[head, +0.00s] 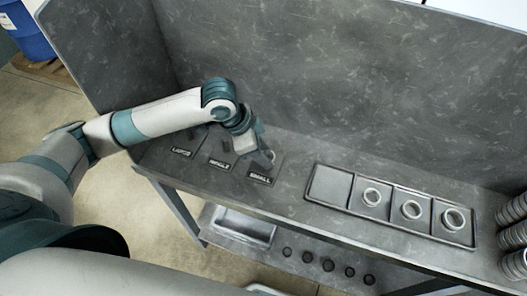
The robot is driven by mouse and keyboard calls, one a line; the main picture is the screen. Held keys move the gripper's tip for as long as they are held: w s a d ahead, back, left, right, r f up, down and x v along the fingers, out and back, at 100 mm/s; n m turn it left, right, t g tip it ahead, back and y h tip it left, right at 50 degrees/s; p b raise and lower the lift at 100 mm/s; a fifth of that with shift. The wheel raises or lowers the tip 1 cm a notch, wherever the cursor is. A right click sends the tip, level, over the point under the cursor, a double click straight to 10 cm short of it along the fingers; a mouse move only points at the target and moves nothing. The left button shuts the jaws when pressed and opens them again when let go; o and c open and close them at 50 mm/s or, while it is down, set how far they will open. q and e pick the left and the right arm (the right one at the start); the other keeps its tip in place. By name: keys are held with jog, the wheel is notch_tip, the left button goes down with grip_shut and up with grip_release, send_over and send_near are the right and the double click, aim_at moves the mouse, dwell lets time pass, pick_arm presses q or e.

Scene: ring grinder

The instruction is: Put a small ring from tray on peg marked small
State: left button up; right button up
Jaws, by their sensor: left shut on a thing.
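My left gripper (262,155) is at the back of the place marked SMALL (261,178), at the right end of the row of labels. It is shut on a ring, of which only a pale bit shows at the fingertips. The peg there is hidden by the gripper, so I cannot tell whether the ring is around it or above it. The tray (329,187) lies to the right. Its leftmost compartment is empty, and the others hold pale rings: one (364,197), a second (403,209) and a third (445,219). My right gripper is out of view.
Places marked MIDDLE (219,164) and LARGE (181,152) are left of SMALL, their pegs largely hidden by my arm. Grey walls (340,80) stand behind and left of the bench. Stacked round metal parts (514,235) are at the right edge. A lower shelf (245,228) is below.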

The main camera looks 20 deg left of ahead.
pick_arm(q)
jog(key=shift+f, duration=0.6)
jog(key=o, duration=0.8)
jog(key=p+v, duration=0.5)
jog(key=shift+a+r+p, duration=0.1)
jog(key=shift+r+p, duration=0.2)
jog(key=p+v, duration=0.1)
jog(key=v, duration=0.4)
jog(key=shift+s+a+r+p, duration=0.15)
jog(key=shift+a+p, duration=0.05)
jog(key=shift+p, duration=0.1)
dwell(1.0)
